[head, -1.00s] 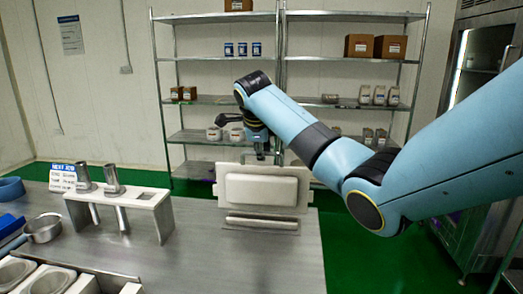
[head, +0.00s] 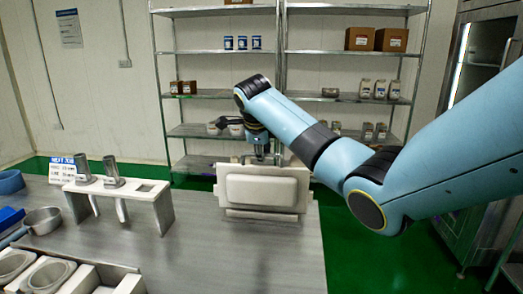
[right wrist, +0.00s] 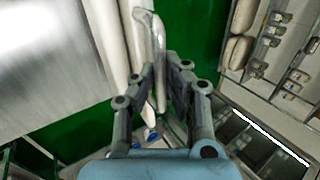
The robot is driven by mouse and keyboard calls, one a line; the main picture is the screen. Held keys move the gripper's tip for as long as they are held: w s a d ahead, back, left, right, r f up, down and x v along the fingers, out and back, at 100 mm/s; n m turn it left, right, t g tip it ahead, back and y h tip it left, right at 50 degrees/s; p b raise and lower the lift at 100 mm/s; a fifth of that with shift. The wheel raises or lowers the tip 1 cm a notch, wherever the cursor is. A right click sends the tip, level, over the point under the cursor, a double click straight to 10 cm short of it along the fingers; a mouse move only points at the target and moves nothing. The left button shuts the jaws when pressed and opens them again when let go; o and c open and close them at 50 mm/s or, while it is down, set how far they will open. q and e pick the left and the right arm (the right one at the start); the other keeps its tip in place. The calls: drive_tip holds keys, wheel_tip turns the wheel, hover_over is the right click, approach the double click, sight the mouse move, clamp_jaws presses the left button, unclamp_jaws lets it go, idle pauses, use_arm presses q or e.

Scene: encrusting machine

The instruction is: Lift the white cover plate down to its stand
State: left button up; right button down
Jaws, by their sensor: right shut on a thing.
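The white cover plate (head: 262,190) stands upright near the far right edge of the steel table, its raised panel facing me. My right gripper (head: 262,157) reaches down from above and is shut on the plate's top edge; the right wrist view shows the fingers (right wrist: 158,75) close together on a thin pale edge. The low white stand (head: 262,215) shows just under the plate's lower edge. The plate hides most of it, so I cannot tell whether the plate touches it or is in its slot. My left gripper is not in view.
A white bracket (head: 158,205) with metal tubes stands left on the table (head: 230,260). A saucepan (head: 42,220) and white-edged containers (head: 50,275) are at the near left. The table's middle is clear. Metal shelves (head: 225,95) stand behind.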

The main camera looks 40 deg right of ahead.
drive_tip(key=shift+f, duration=0.8)
drive_tip(key=c, duration=1.4)
unclamp_jaws()
drive_tip(key=shift+c, duration=0.2)
drive_tip(key=o, duration=0.3)
drive_tip(key=shift+f, duration=0.15)
drive_tip(key=shift+s+a+r+p, duration=0.1)
drive_tip(key=shift+a+r+p, duration=0.1)
drive_tip(key=shift+r+p, duration=0.2)
drive_tip(key=p+v, duration=0.6)
drive_tip(key=p, duration=0.2)
drive_tip(key=shift+s+a+r, duration=0.15)
drive_tip(key=shift+s+r, duration=0.05)
drive_tip(key=shift+r, duration=0.15)
